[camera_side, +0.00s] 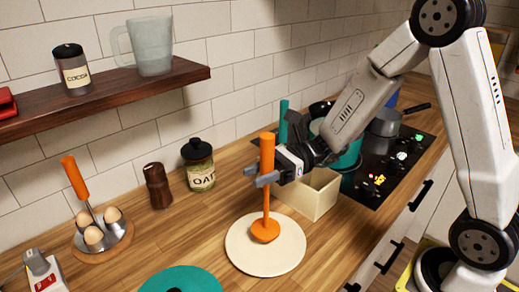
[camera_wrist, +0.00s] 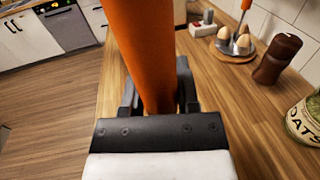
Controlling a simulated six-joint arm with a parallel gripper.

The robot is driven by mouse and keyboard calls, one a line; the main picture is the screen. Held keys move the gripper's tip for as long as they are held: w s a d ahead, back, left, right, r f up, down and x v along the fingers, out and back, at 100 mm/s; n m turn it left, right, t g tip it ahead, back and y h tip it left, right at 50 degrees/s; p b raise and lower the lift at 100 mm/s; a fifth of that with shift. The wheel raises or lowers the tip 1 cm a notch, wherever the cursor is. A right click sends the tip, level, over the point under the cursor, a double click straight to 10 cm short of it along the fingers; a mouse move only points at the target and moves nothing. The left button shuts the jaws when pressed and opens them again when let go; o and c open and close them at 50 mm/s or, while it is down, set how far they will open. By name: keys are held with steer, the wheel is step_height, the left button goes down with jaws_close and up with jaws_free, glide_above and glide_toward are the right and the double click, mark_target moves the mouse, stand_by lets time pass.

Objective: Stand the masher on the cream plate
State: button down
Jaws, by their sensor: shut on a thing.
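The orange masher (camera_side: 267,190) stands upright over the cream plate (camera_side: 245,258), its round foot within the plate's outline in the side view. I cannot tell whether the foot touches the plate or hangs just above it. My gripper (camera_side: 265,176) is shut on the masher's handle, a little above its middle. In the wrist view the orange handle (camera_wrist: 143,45) rises between the two dark fingers of my gripper (camera_wrist: 158,95). The plate and the masher's foot are hidden in the wrist view.
A cream box (camera_side: 312,196) stands right behind the plate. A teal lid (camera_side: 180,281) lies at the front left. An oats jar (camera_side: 199,165), a brown mill (camera_side: 158,187) and an egg stand (camera_side: 103,240) are to the left. A cooktop (camera_side: 390,165) is at the right.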

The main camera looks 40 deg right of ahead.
steer(key=shift+f, duration=1.85)
steer(key=shift+c, duration=1.7)
jaws_free()
steer(key=s+d, duration=0.2)
steer(key=d, duration=0.9)
steer(key=shift+s+d, duration=0.2)
steer(key=shift+d, duration=0.2)
